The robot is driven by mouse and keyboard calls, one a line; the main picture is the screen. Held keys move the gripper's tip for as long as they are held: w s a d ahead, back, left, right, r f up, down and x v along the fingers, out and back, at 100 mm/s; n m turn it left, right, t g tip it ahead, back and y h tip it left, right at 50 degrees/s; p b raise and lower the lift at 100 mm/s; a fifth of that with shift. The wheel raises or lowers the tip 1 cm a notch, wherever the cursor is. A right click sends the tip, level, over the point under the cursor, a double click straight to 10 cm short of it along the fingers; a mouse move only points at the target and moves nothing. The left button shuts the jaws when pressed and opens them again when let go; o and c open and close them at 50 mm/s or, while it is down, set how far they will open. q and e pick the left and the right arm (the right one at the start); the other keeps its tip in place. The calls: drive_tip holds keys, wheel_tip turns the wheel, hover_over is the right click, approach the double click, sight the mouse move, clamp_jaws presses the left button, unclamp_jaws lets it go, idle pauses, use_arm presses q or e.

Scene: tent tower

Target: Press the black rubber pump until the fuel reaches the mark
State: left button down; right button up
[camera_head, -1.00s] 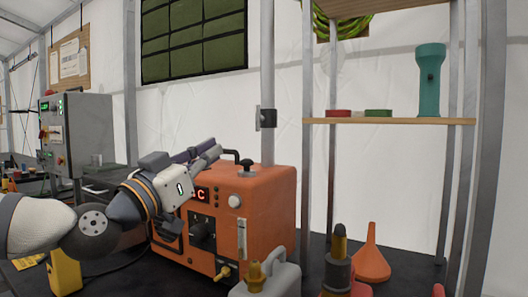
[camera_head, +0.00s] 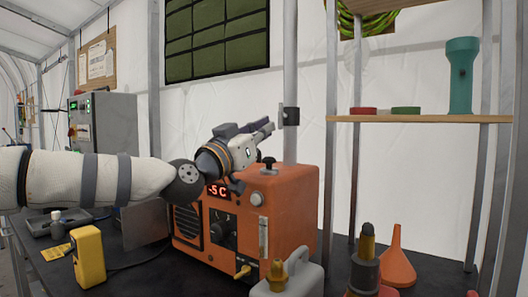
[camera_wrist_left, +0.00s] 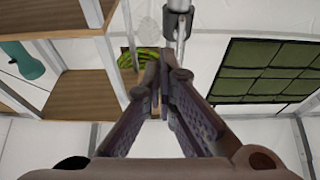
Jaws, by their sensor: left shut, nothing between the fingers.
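The orange heater (camera_head: 292,205) stands on the dark table in the head view, its red display reading "-5 C". The black rubber pump (camera_head: 268,163) is a small knob on top of it. A narrow upright sight gauge (camera_head: 263,236) is on its front; the fuel level and mark are too small to read. My left gripper (camera_head: 271,127) is above the pump, apart from it, pointing right. It is shut and empty; its closed fingers also show in the left wrist view (camera_wrist_left: 152,66). The pump does not show in the left wrist view. My right gripper is in neither view.
A grey metal pole (camera_head: 290,80) with a black clamp (camera_head: 290,116) rises behind the heater, close to my left fingertips. A jerrycan (camera_head: 290,280), an orange funnel (camera_head: 397,262) and a yellow device (camera_head: 88,255) stand around it. A wooden shelf (camera_head: 430,118) is at right.

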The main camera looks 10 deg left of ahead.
use_arm(q)
hover_over(263, 176)
wheel_tip(263, 176, down, 4)
drive_tip(key=shift+d+f, duration=0.1)
drive_tip(key=shift+f, duration=0.9)
drive_tip(key=shift+s, duration=0.15)
drive_tip(key=v, duration=1.1)
drive_tip(key=shift+s, duration=0.4)
